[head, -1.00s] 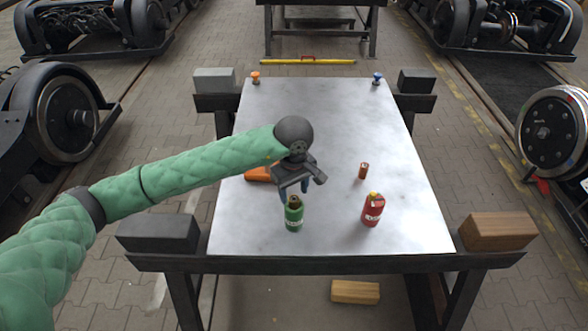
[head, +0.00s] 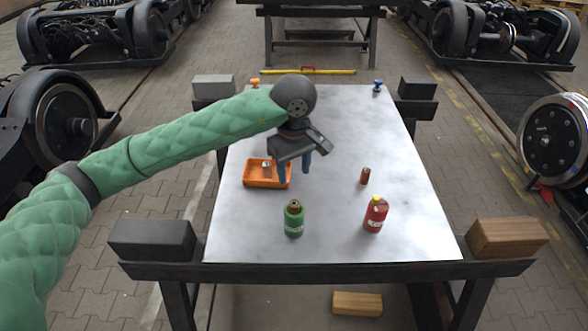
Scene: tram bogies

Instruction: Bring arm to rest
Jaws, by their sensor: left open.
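My left arm, in a green quilted sleeve, reaches in from the left over the table (head: 330,240). Its gripper (head: 294,176) is open, with blue fingers pointing down, and it hangs above the table near the right end of an orange tray (head: 268,186). Nothing shows between the fingers. A green bottle (head: 294,220) stands upright in front of the gripper, apart from it. My right gripper is not in view.
A red bottle (head: 375,215) and a small brown cylinder (head: 365,176) stand to the right. The tray holds a small metallic part (head: 266,170). Orange (head: 255,83) and blue (head: 378,85) knobs sit at the far corners. The right half has free room.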

